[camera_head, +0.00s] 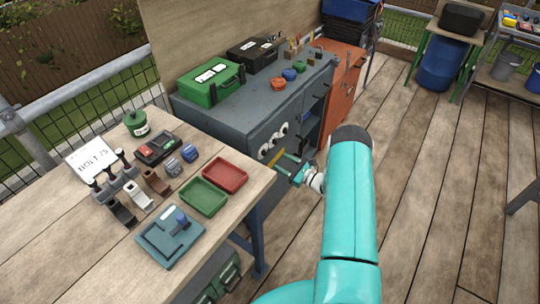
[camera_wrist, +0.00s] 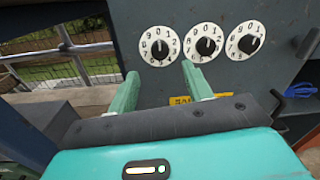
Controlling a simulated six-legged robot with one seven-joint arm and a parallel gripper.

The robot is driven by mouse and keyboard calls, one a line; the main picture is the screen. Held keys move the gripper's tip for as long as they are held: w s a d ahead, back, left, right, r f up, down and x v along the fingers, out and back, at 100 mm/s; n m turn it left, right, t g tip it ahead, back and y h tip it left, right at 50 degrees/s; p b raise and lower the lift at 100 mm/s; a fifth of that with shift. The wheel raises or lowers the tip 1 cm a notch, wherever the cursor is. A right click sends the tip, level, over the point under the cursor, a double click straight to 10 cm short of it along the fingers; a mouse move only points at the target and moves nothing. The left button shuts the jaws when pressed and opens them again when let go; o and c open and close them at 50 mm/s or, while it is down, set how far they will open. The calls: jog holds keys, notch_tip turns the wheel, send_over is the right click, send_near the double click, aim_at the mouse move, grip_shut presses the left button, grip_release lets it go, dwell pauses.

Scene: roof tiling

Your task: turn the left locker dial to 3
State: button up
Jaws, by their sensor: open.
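The grey locker door carries three white round dials with black knobs and numbers around the rims. The left dial (camera_wrist: 159,46) has digits such as 9, 0 and 1 along its upper rim; its exact setting is too small to read. The middle dial (camera_wrist: 204,43) and right dial (camera_wrist: 246,40) stand to its right. My gripper (camera_wrist: 157,70) is open and empty, its two green fingers apart. In the wrist view the fingertips appear just below the left dial, one to each side of it. In the head view my gripper (camera_head: 283,162) is close to the door, near the dials (camera_head: 273,141).
A yellow label (camera_wrist: 194,99) is below the dials. A wooden workbench (camera_head: 80,222) with a red tray (camera_head: 225,174) and green tray (camera_head: 203,196) stands left of my arm. The grey cabinet top (camera_head: 255,104) holds a green toolbox (camera_head: 211,82).

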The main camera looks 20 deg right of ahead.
aim_at(267, 153)
jog(key=x, duration=0.7)
jog(key=shift+c, duration=0.2)
jog(key=c, duration=0.9)
